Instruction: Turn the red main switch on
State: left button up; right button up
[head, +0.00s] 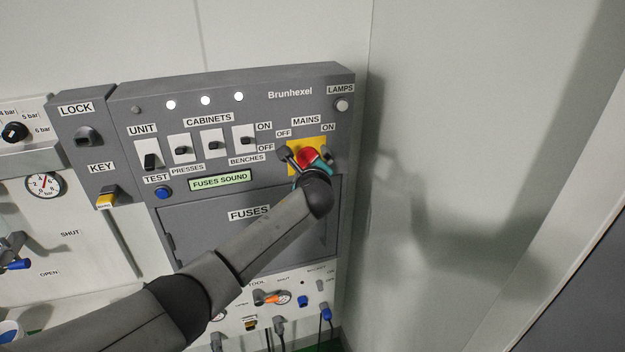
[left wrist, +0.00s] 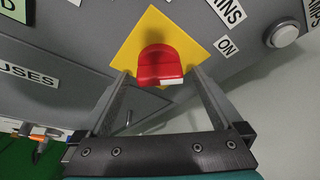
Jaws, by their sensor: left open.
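The red main switch (head: 307,154) sits on a yellow plate (head: 321,143) under the MAINS label, with OFF at its upper left and ON at its upper right. In the left wrist view the red switch (left wrist: 160,66) stands out from the yellow plate (left wrist: 150,25) and has a white mark on its near edge. My left gripper (head: 308,158) is at the switch, its fingers apart on either side of the knob. In the left wrist view the left gripper (left wrist: 160,78) is open, and finger contact cannot be told. My right gripper is not in view.
Left of the switch are the cabinet switches (head: 212,142), a display reading FUSES SOUND (head: 220,181) and a blue test button (head: 163,193). The LAMPS button (head: 342,104) is just above right. The FUSES door (head: 200,232) lies below. A bare wall (head: 450,130) stands at the right.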

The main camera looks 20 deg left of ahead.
pick_arm(q)
jog(key=v, duration=1.4)
jog(key=shift+f+b, duration=0.15)
jog(key=shift+b, duration=0.15)
notch_tip(320, 180, down, 29)
jog(key=s+a+n+g+h+b, duration=0.2)
jog(key=s+n+g+b, duration=0.15)
jog(key=b, duration=0.45)
jog(key=s+a+f+n+g+h+b, duration=0.1)
jog(key=s+f+n+g+b, duration=0.3)
jog(key=f, duration=0.7)
jog(key=s+f+n+b, duration=0.15)
jog(key=s+f, duration=0.45)
jog(key=f, duration=0.6)
jog(key=s+f+n+g+b, duration=0.1)
jog(key=s+f+n+b, duration=0.2)
jog(key=s+f, duration=0.6)
jog(key=s+f+n+g+h+b, duration=0.1)
jog(key=s+f+n, duration=0.4)
jog(key=s, duration=1)
jog(key=s+f+n+g+b, duration=0.3)
jog(key=s+f+b, duration=0.2)
jog(key=s+f, duration=0.7)
jog(key=shift+s+a+f+n+h, duration=0.3)
jog(key=shift+s+f+n, duration=0.1)
jog(key=shift+s, duration=0.15)
jog(key=shift+g, duration=0.25)
